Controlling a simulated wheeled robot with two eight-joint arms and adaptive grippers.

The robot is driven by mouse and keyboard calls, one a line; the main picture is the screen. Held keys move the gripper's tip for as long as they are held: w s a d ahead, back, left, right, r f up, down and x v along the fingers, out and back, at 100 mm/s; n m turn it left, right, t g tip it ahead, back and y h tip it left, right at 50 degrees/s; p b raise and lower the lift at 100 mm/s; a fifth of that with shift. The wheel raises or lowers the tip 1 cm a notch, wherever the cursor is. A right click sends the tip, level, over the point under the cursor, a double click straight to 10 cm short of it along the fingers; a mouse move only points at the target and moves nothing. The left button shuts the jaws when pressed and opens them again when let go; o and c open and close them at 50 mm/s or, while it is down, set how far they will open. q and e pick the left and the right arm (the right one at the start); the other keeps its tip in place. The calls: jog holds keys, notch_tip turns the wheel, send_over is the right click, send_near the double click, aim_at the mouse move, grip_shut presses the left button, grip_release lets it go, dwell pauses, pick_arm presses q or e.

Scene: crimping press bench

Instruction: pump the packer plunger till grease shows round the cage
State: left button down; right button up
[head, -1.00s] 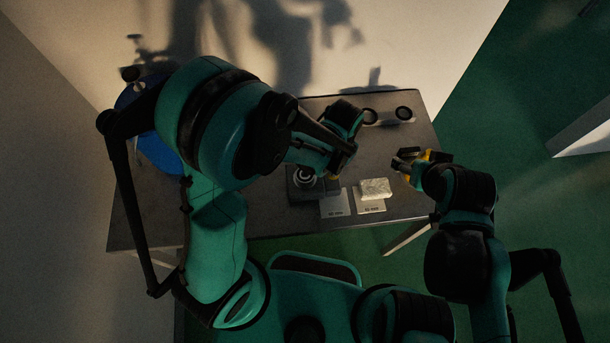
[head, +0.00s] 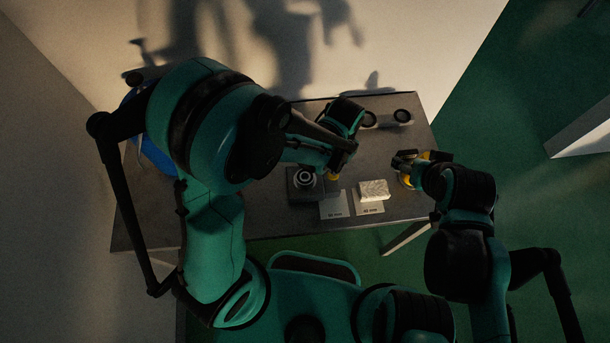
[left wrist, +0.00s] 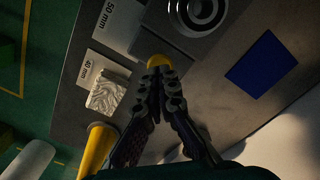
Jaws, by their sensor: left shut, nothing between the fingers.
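A dark block with a ringed round fitting (head: 305,178) sits on the bench, partly hidden by my left arm; the rings also show in the left wrist view (left wrist: 198,12). A yellow round knob (left wrist: 158,61) is at the block's edge and also shows in the head view (head: 334,177). My left gripper (left wrist: 160,72) is shut and empty, its fingertips at or just above the knob; I cannot tell whether they touch. No grease can be made out on the rings. My right gripper (head: 404,161) is near the bench's right edge, by a yellow item (head: 406,180); its jaw state is unclear.
Plates marked 50 mm (left wrist: 119,22) and 40 mm (left wrist: 88,72) lie beside the block. A whitish crumpled-looking piece (left wrist: 106,94) is on the 40 mm plate. A blue square (left wrist: 260,62) lies flat on the bench. Two dark rings (head: 403,113) are at the back.

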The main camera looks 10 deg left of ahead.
pick_arm(q)
jog(key=shift+f, duration=0.15)
jog(key=shift+f+b, duration=0.6)
jog(key=shift+b, duration=0.15)
jog(key=shift+f+b, duration=0.7)
jog(key=shift+b, duration=0.05)
jog(key=shift+r+p, duration=1.15)
jog(key=shift+r, duration=0.4)
jog(key=shift+f, duration=0.1)
